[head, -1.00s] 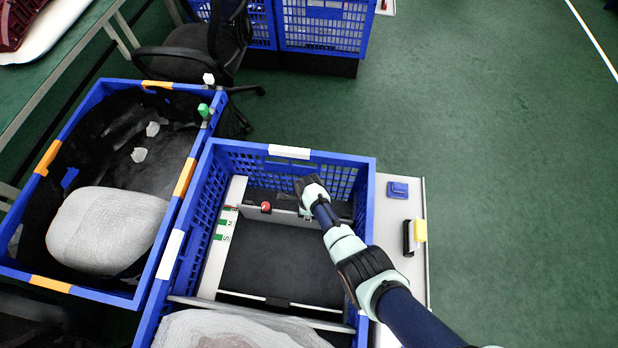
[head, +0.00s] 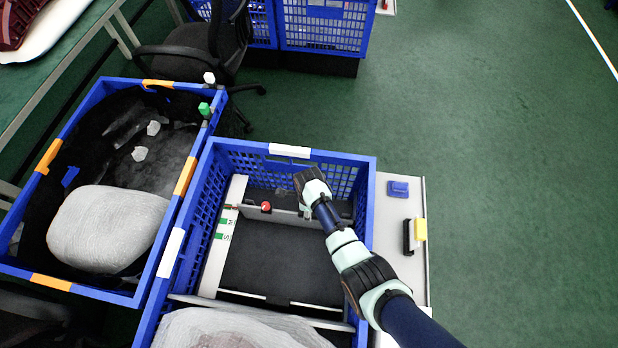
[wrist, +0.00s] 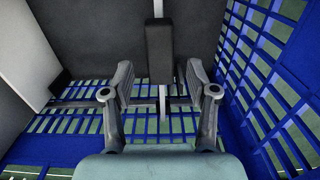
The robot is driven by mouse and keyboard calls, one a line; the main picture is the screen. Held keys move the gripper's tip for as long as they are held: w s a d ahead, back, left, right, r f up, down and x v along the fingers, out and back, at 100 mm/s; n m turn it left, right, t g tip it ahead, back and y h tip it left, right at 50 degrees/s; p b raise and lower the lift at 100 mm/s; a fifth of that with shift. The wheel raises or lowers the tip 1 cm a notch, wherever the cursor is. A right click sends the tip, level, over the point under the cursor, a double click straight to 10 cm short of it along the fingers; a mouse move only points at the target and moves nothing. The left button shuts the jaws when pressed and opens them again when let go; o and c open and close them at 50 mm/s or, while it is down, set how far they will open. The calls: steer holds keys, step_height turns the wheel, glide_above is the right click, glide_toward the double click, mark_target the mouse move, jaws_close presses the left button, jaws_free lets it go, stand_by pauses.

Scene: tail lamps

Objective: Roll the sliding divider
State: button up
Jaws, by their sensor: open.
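The sliding divider (head: 284,213) is a thin grey plate standing across the far part of the front blue crate. A red knob (head: 266,206) is near its left end. My gripper (wrist: 160,84) is over the far right part of this crate, beside the divider. The gripper holds nothing.
The blue crate's lattice wall (wrist: 270,75) is close on the right in the wrist view. The crate's dark floor (head: 275,265) is clear nearer the front, before a wrapped white bundle (head: 235,330). Another blue crate (head: 184,180) with a wrapped bundle stands at left.

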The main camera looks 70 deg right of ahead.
step_height(320, 180, up, 8)
stand_by(0.7)
